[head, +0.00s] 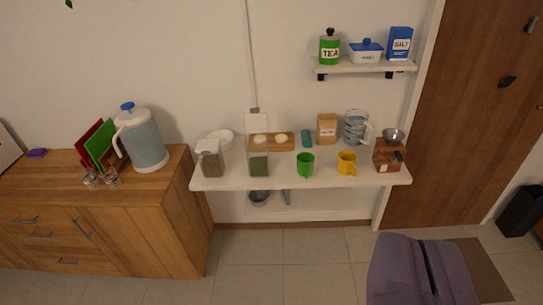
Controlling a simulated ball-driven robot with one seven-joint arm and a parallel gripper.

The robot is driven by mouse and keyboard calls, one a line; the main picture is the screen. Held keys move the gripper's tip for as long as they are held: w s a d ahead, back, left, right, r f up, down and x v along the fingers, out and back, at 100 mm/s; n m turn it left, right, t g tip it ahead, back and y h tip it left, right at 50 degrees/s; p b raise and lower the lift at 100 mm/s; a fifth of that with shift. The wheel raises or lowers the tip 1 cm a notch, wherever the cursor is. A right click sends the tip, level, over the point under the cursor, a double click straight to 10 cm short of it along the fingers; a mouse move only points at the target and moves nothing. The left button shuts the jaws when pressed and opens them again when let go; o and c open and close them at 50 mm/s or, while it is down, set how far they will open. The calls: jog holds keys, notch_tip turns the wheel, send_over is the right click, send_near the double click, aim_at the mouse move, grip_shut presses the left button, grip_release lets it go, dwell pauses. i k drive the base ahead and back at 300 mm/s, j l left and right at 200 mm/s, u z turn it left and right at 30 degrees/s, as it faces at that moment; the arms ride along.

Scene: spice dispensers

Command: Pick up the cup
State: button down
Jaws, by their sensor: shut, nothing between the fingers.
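Two cups stand upright on the white shelf (330,178) against the wall. The green cup (306,166) is near the middle, and the yellow cup (346,162) is to its right. They stand apart, both near the front edge, with no gripper touching either. I cannot make out my gripper in this view.
Jars (259,165), a wooden board (270,141), a brown packet (327,129), a glass pitcher (356,127) and a wooden grinder (389,153) share the shelf. A wooden cabinet (170,222) stands left. A purple, cushion-like object (408,272) is at lower right.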

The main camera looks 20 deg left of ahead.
aim_at(347, 160)
jog(key=i+l+u, duration=0.3)
jog(key=i+l, duration=0.65)
jog(key=i, duration=0.5)
jog(key=i+l+u, duration=0.25)
jog(key=i+l, duration=1)
jog(key=i, duration=0.1)
